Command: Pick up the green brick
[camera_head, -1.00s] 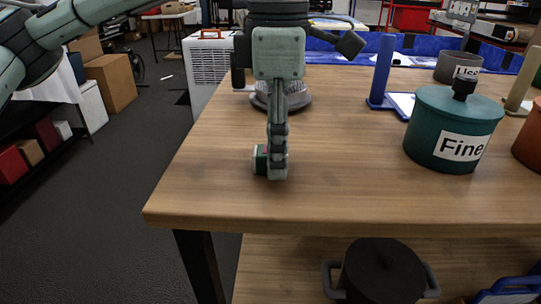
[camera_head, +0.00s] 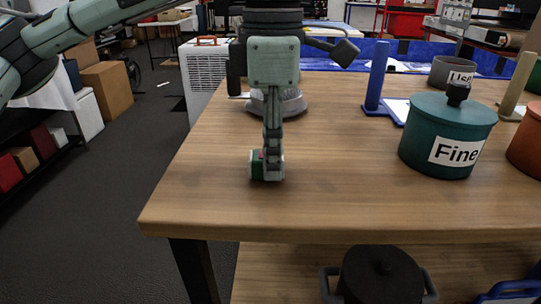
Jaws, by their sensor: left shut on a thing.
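The green brick (camera_head: 256,166) is at the fingertips of my left gripper (camera_head: 270,170), near the table's front left part. Only a small green and whitish piece of it shows on the left of the fingers; the rest is hidden behind them. The gripper points straight down and is shut on the brick. The brick is on or just above the wooden table (camera_head: 330,205); I cannot tell which. My right gripper does not show.
A teal lidded pot labelled "Fine" (camera_head: 446,135) stands on the right, with an orange pot (camera_head: 526,142) at the edge. A blue post (camera_head: 377,75) stands behind. A dark round base (camera_head: 292,104) is behind my gripper. The table's front middle is clear.

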